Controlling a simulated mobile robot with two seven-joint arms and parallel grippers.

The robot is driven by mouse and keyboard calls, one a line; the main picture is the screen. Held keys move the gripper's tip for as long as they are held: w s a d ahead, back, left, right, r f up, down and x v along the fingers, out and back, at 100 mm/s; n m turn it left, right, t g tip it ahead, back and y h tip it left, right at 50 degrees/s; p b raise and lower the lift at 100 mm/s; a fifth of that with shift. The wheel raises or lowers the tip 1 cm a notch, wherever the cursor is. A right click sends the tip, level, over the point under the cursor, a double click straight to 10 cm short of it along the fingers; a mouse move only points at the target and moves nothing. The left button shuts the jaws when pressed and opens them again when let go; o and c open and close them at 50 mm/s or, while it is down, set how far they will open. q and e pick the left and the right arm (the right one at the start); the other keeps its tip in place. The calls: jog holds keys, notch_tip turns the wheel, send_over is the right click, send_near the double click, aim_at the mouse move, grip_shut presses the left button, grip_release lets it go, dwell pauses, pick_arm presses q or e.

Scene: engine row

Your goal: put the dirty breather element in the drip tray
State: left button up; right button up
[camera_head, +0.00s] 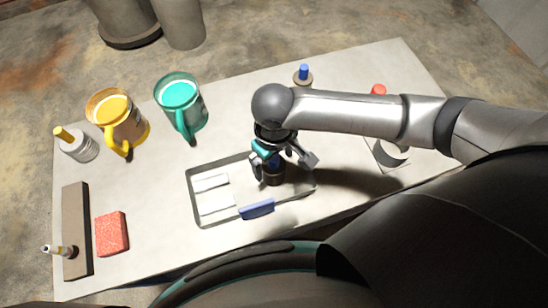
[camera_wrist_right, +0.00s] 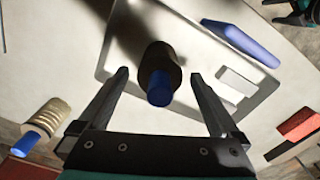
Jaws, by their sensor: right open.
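The dirty breather element (camera_head: 272,177), a dark cylinder with a blue end, stands in the right part of the drip tray (camera_head: 192,208). In the right wrist view the element (camera_wrist_right: 161,75) shows beyond and between the fingertips, inside the outline of the tray (camera_wrist_right: 112,68). My right gripper (camera_head: 283,162) is open over the element, with a finger to either side; in its wrist view (camera_wrist_right: 159,76) clear gaps show beside the element. A lighter ribbed element with a blue end (camera_wrist_right: 42,120) stands outside the tray, at the table's back (camera_head: 303,74). My left gripper is not in view.
White pieces (camera_head: 212,183) lie in the tray's left part, and a blue bar (camera_head: 257,209) is at its front edge. A yellow mug (camera_head: 115,120), a teal mug (camera_head: 183,103), a red sponge-like block (camera_head: 112,233) and a brown block (camera_head: 76,215) occupy the left side.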

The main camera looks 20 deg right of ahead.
jog(key=shift+r, duration=0.1)
notch_tip(320, 180, up, 12)
jog(key=shift+r+p, duration=0.1)
jog(key=shift+p, duration=0.95)
